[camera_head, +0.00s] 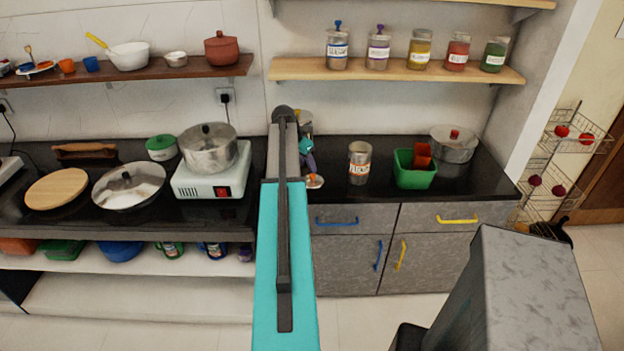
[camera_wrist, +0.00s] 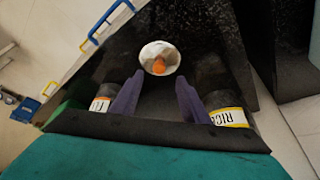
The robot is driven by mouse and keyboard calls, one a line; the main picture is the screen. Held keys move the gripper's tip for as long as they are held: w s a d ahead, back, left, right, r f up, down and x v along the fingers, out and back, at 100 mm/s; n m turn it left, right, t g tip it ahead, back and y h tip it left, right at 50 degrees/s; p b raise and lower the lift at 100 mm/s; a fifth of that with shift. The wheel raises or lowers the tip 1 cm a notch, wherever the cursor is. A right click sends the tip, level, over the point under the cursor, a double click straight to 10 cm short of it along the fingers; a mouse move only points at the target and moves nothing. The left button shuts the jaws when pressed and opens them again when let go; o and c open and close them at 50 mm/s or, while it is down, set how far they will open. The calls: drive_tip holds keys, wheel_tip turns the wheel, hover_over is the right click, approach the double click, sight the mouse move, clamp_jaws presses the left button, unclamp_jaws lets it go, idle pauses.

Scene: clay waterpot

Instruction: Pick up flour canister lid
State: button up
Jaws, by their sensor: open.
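The lid (camera_head: 315,181) is a small white disc with an orange knob. It lies on the black counter near its front edge, left of the flour canister (camera_head: 360,165). In the wrist view the lid (camera_wrist: 150,51) shows whole, knob up, just beyond and between my purple fingertips. My gripper (camera_wrist: 160,82) is open and empty, and I see no contact with the lid. In the head view my gripper (camera_head: 308,158) is partly hidden by my arm and reaches down beside the lid. The flour canister is a metal can with an orange-and-white label.
In the wrist view a RICE canister (camera_wrist: 228,115) stands close to the right finger and another labelled canister (camera_wrist: 102,100) close to the left. A green bin (camera_head: 414,170) and a pot (camera_head: 454,147) stand further right. A shelf (camera_head: 400,70) with several jars hangs above.

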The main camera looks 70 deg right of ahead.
sight(313, 175)
drive_tip(key=shift+s+d+f, duration=0.1)
drive_tip(key=shift+d+f, duration=0.1)
drive_tip(key=shift+f, duration=0.4)
drive_tip(key=shift+f, duration=0.1)
drive_tip(key=shift+p+x, duration=1.4)
drive_tip(key=shift+x, duration=1.1)
drive_tip(key=shift+s+d, duration=0.1)
clamp_jaws()
drive_tip(key=shift+r, duration=0.2)
drive_tip(key=shift+r+b, duration=0.85)
drive_tip(key=shift+r, duration=0.25)
drive_tip(key=s+a+r+b, duration=0.2)
drive_tip(key=a+b, duration=0.3)
drive_tip(key=a, duration=1.1)
drive_tip(key=shift+r, duration=0.25)
